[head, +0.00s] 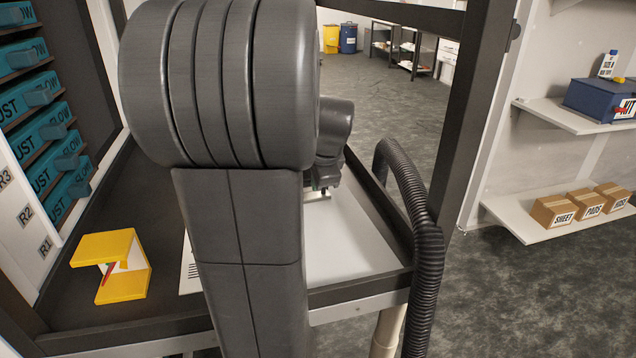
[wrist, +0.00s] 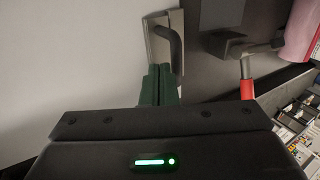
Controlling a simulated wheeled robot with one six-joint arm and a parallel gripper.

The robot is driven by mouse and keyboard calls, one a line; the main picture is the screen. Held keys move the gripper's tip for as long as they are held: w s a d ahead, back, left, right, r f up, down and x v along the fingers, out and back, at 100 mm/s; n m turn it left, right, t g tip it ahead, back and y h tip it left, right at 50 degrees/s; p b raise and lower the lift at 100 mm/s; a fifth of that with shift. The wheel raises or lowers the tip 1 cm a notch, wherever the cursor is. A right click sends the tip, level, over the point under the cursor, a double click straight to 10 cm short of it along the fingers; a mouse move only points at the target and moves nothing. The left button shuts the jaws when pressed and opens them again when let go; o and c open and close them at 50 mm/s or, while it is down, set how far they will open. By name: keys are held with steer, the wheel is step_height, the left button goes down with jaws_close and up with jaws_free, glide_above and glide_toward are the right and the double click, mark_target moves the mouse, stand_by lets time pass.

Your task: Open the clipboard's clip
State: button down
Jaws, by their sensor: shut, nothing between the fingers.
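In the wrist view a pale metal plate (wrist: 159,43) with a dark curved lever lies at the top centre; it looks like the clipboard's clip. My gripper (wrist: 163,70) has its green fingers together and empty, with the tips at the near end of the plate, over or against the lever's lower part. I cannot tell whether they touch. The clip's open or closed state is unclear. In the head view my arm hides most of the clipboard area, and a white printed sheet (head: 188,268) shows at its left edge.
A grey tool with a red handle (wrist: 246,88) lies right of the clip, near a pink object (wrist: 299,32). In the head view a yellow block-like holder (head: 120,247) stands on the left bench, and a black ribbed hose (head: 424,235) runs along the right edge.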

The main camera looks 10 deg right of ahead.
steer(key=shift+r, duration=0.15)
steer(key=shift+r+p, duration=0.1)
steer(key=shift+p, duration=0.45)
steer(key=shift+w+g, duration=0.15)
steer(key=shift+g, duration=0.15)
steer(key=shift+w+r+g+p, duration=0.25)
steer(key=shift+g+p, duration=0.15)
steer(key=shift+p, duration=0.85)
steer(key=shift+w+r+g+p, duration=0.15)
steer(key=shift+g+p, duration=0.15)
steer(key=shift+p, duration=0.4)
steer(key=p, duration=0.1)
steer(key=w+g+p, duration=0.1)
steer(key=shift+a+r+p, duration=0.1)
steer(key=shift+r+p, duration=0.2)
steer(key=shift+p, duration=0.05)
steer(key=shift+w+a+p, duration=0.15)
steer(key=shift+w+p, duration=0.65)
steer(key=shift+w, duration=0.75)
steer(key=shift+w+a+f, duration=0.1)
steer(key=shift+w+f, duration=0.05)
steer(key=shift+w, duration=0.55)
steer(key=shift+w+f, duration=0.1)
steer(key=shift+w, duration=0.6)
